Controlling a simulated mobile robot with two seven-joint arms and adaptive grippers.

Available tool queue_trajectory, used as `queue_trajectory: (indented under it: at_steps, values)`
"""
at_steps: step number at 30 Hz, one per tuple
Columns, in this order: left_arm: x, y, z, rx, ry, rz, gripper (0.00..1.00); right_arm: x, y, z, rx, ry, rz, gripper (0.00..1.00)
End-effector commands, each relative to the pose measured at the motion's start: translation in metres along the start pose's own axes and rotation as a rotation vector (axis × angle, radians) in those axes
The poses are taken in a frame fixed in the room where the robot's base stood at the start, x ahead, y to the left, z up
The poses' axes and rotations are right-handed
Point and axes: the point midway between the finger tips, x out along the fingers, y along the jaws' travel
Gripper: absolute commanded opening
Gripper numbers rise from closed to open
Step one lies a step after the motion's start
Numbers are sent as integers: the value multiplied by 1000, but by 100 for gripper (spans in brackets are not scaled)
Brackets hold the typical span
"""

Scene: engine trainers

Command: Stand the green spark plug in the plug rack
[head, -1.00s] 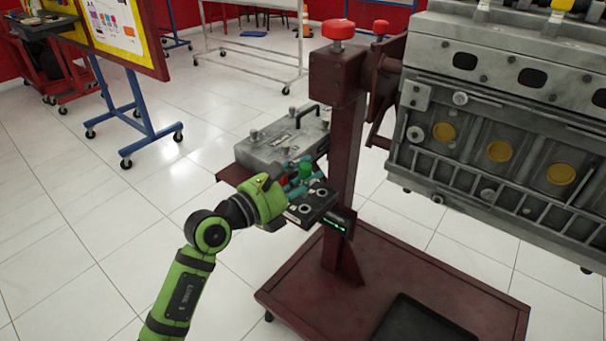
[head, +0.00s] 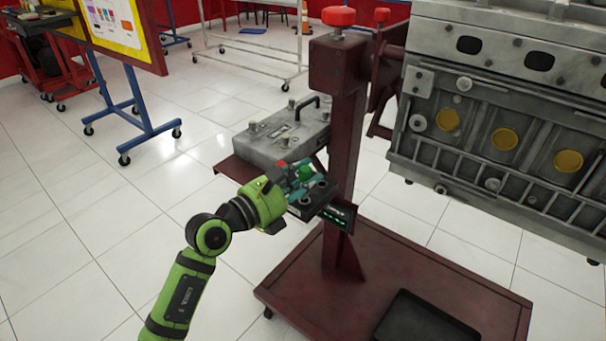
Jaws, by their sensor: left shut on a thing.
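My left gripper (head: 299,184), with teal fingers, is shut at the small shelf on the red stand's post. A small green piece (head: 306,172) shows at its fingertips; I take it to be the green spark plug, held there. The fingers hide most of the plug, and its tilt is hard to tell. The plug rack (head: 318,197), a dark block with round holes, lies just below and to the right of the fingers. I cannot tell whether the plug touches the rack. My right gripper is out of view.
A grey battery-like box (head: 285,135) with a black handle sits on the shelf behind the gripper. The red post (head: 345,150) stands close on the right. A large grey engine block (head: 500,120) hangs at right. A black tray (head: 425,318) lies on the stand's base.

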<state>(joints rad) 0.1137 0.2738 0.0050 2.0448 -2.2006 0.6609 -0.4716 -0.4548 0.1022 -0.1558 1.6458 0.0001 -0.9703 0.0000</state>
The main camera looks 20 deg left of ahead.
Motion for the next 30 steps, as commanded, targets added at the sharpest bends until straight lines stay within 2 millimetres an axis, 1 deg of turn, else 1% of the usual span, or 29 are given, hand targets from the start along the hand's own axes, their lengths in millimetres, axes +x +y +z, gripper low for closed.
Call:
queue_trajectory:
  at_steps: [1,5,16,30]
  values:
    - [0,-1,2,-1,0,0,0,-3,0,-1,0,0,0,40]
    - [0,-3,1,-1,0,0,0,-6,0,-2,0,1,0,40]
    - [0,-3,-1,-1,0,0,0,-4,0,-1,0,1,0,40]
    - [0,-3,-12,-1,0,0,0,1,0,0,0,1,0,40]
